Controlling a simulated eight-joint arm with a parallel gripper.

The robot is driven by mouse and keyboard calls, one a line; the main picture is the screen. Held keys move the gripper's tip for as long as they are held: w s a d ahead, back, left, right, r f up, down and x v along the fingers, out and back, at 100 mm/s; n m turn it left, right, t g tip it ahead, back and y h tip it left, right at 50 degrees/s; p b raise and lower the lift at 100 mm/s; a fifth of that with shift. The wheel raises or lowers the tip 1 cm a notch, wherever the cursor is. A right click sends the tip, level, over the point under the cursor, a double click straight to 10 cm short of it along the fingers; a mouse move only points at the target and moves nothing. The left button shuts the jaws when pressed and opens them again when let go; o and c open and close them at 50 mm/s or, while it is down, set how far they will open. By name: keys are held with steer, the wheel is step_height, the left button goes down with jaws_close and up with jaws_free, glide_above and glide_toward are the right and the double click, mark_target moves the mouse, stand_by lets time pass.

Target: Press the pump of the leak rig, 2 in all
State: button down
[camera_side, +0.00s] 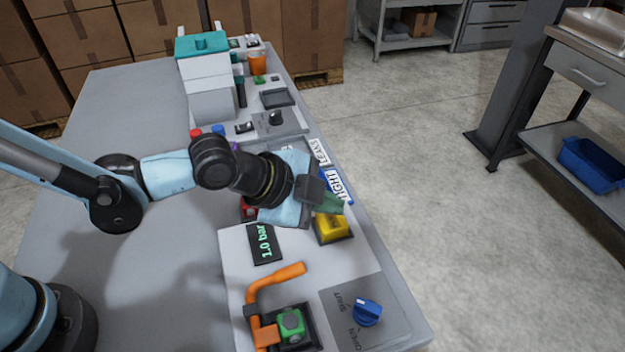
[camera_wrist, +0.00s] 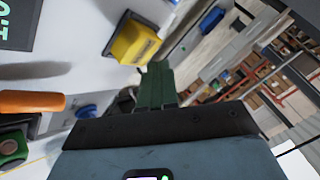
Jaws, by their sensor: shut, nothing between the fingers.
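The leak rig (camera_side: 290,248) is a pale panel at the near end of the bench. Its yellow block (camera_side: 331,227), which I take for the pump, sits in a dark frame by the right edge. It also shows in the wrist view (camera_wrist: 135,42), with lettering too small to read for sure. My gripper (camera_side: 334,205) is shut and empty, its green fingers just above the yellow block in the side view. In the wrist view the fingertips (camera_wrist: 157,66) appear just below the block; I cannot tell if they touch. A display (camera_side: 264,243) reads 1.0 bar.
A blue knob (camera_side: 367,312) is marked OPEN and SHUT. A blue label (camera_side: 337,185) and a white one lie behind my gripper. A teal-topped dispenser (camera_side: 205,75) stands farther back.

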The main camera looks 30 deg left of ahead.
mark_target(325, 221)
steer(key=shift+f, duration=0.1)
steer(key=shift+f, duration=0.35)
steer(key=shift+f, duration=0.85)
stand_by(1.0)
steer(key=shift+r, duration=1.3)
steer(key=shift+r, duration=2.5)
steer(key=shift+a, duration=0.1)
